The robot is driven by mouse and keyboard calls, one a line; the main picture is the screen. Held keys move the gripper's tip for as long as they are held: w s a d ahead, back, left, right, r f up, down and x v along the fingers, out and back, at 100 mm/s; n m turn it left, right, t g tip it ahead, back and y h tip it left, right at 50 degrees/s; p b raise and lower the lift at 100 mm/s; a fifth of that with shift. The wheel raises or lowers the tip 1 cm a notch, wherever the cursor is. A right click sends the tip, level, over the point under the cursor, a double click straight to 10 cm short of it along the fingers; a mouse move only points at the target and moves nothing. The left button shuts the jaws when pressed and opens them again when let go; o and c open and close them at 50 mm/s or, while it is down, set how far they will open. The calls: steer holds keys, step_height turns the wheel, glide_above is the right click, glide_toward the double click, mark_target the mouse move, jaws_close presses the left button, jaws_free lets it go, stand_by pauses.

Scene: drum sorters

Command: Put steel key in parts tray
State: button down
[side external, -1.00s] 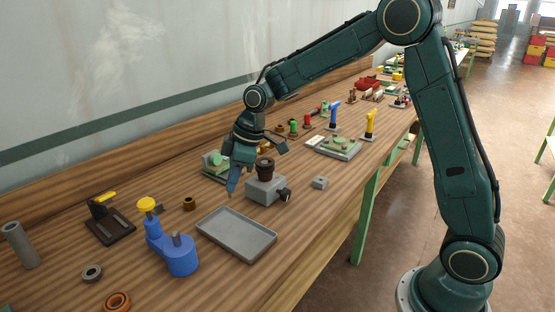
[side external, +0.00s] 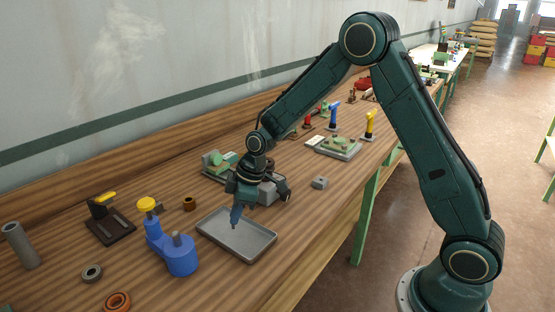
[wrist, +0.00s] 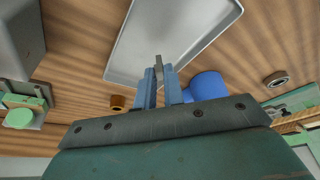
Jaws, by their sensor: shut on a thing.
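The parts tray (side external: 262,247) is a shallow grey rectangular tray on the wooden bench; it also fills the top middle of the wrist view (wrist: 190,38). My gripper (side external: 235,224) points down above the tray's near-middle area in the side view. In the wrist view my gripper's blue fingers (wrist: 159,80) are shut on the steel key (wrist: 159,66), a small grey metal piece sticking out past the fingertips. The key appears over the tray, above its floor. Its exact height is hard to tell. In the side view the key is too small to make out clearly.
A blue fixture with a yellow knob (side external: 175,252) stands left of the tray. A grey block (side external: 268,190) stands just behind it, partly hidden by my gripper. A brown bushing (side external: 190,204) and a small grey block (side external: 320,183) lie nearby. Bench in front of the tray is clear.

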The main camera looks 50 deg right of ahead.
steer(key=shift+f, duration=0.95)
steer(key=shift+f, duration=0.1)
steer(key=c, duration=1.5)
jaws_free()
steer(key=v, duration=1.2)
